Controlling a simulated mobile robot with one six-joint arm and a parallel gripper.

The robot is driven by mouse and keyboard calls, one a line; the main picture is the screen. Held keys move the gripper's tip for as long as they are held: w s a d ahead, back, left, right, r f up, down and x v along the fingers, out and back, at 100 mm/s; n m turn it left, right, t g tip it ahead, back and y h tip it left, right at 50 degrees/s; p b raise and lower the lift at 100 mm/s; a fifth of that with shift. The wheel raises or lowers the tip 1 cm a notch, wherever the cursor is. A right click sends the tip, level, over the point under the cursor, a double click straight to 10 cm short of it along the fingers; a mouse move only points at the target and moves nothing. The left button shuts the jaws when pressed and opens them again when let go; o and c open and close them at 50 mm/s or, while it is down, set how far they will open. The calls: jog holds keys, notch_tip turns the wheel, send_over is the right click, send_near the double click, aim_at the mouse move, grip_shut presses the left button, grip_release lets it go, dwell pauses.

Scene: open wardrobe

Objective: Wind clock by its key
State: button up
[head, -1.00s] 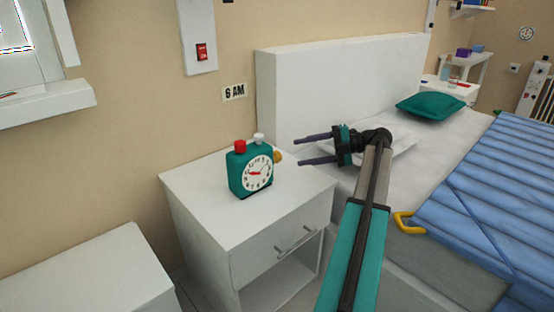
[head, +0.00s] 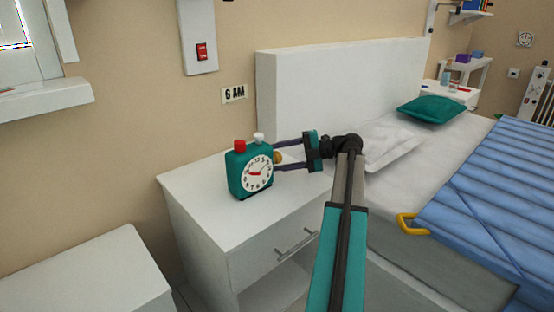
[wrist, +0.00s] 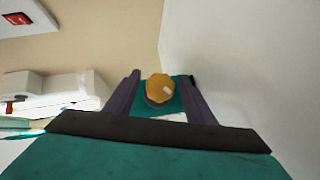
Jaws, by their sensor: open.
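The teal clock (head: 250,170) stands upright on the white nightstand, with a white dial, a red knob (head: 240,146) and a white knob (head: 259,138) on top. Its yellow-orange key (head: 278,157) sticks out of its right side. My gripper (head: 276,156) is open at the clock's right side, with one finger above the key and one below it in the head view. In the wrist view the key (wrist: 160,89) lies between the two open fingers, with the teal clock side behind it. I cannot tell whether either finger touches the key.
The nightstand (head: 205,208) has free room around the clock. The white headboard (head: 340,90) rises behind my gripper, and the bed with a blue cover (head: 490,200) is to the right.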

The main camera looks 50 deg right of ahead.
jog(key=c, duration=1.1)
jog(key=shift+o, duration=0.2)
jog(key=shift+r+m+p, duration=0.1)
jog(key=shift+m+p, duration=0.2)
jog(key=shift+r+m+g+h+p, duration=0.1)
jog(key=shift+m+g+h+p, duration=0.3)
jog(key=shift+g+p, duration=0.3)
jog(key=shift+m+g+p, duration=0.5)
jog(key=shift+g+p, duration=0.15)
jog(key=shift+g, duration=0.05)
jog(key=shift+m+g+h+p, duration=0.35)
jog(key=shift+g+p, duration=0.35)
jog(key=shift+p, duration=0.3)
jog(key=shift+m+g+p, duration=0.35)
jog(key=shift+g+p, duration=0.05)
jog(key=shift+p, duration=0.85)
jog(key=m+g+p, duration=0.1)
jog(key=g+p, duration=0.1)
jog(key=p, duration=0.6)
jog(key=shift+p, duration=0.3)
